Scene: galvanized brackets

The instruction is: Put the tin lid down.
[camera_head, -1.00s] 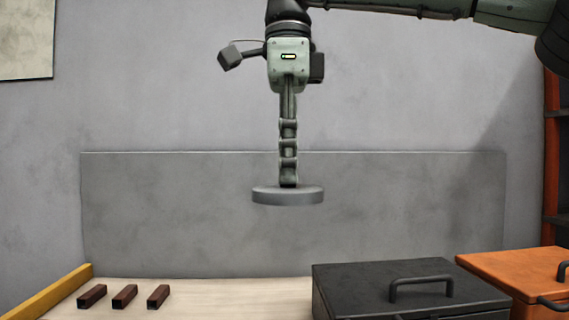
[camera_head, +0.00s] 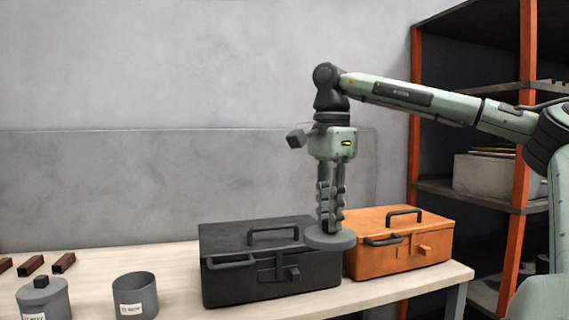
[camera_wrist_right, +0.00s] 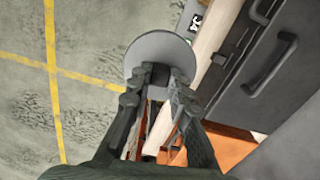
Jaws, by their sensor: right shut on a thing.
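My right gripper (camera_head: 329,226) points down and is shut on the round grey tin lid (camera_head: 331,242). The lid is held roughly level, overlapping the right end of the black toolbox in the head view. In the right wrist view, the lid (camera_wrist_right: 159,48) sits at the fingertips (camera_wrist_right: 160,78), with floor behind much of it and the table's edge to its right. An open grey tin (camera_head: 135,297) with a label stands on the table at the lower left. My left gripper is out of view.
A lidded grey tin (camera_head: 44,302) stands left of the open tin. Dark red bars (camera_head: 63,263) lie behind it. A black toolbox (camera_head: 250,284) and an orange toolbox (camera_head: 390,262) fill the table's right part. Bare wood (camera_head: 175,262) shows left of the black toolbox. Shelving (camera_head: 415,120) stands at right.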

